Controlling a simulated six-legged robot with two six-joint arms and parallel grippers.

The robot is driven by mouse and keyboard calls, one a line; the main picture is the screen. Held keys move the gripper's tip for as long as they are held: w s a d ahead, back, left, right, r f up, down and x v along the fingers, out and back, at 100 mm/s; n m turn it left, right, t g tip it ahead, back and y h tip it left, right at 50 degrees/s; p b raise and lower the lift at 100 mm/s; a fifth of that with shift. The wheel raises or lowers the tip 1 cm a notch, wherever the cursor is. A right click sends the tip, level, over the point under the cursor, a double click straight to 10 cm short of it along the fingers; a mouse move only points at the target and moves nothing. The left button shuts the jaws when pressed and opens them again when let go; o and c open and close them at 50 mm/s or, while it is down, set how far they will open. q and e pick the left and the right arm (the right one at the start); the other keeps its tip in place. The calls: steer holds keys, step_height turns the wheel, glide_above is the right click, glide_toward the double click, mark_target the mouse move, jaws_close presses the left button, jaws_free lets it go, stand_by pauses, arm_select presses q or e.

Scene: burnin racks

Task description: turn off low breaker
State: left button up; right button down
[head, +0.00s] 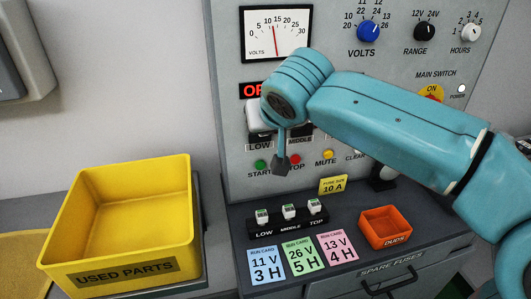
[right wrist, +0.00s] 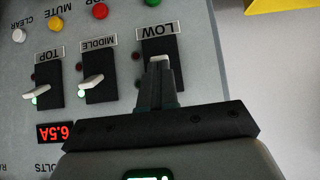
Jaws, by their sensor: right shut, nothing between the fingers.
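In the head view my right gripper (head: 281,166) hangs in front of the panel below the LOW label (head: 259,147). The middle breaker (right wrist: 98,75) and top breaker (right wrist: 49,78) show white levers with green lamps lit beside them. My left gripper is out of view.
A red 6.5A display (right wrist: 56,133) is lit in the wrist view. Push buttons, including a yellow one (head: 328,155), line the panel's lower part. On the ledge are fuses (head: 288,212), coloured cards (head: 299,256) and an orange cup (head: 386,240). A yellow bin (head: 120,271) stands left.

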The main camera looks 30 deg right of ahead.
arm_select(q)
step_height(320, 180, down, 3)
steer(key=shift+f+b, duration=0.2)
steer(key=shift+b, duration=0.15)
arm_select(e)
steer(key=shift+w+d+r+t, duration=0.1)
steer(key=shift+w+d+t, duration=0.05)
steer(key=shift+w+t, duration=0.5)
steer(key=shift+s, duration=0.2)
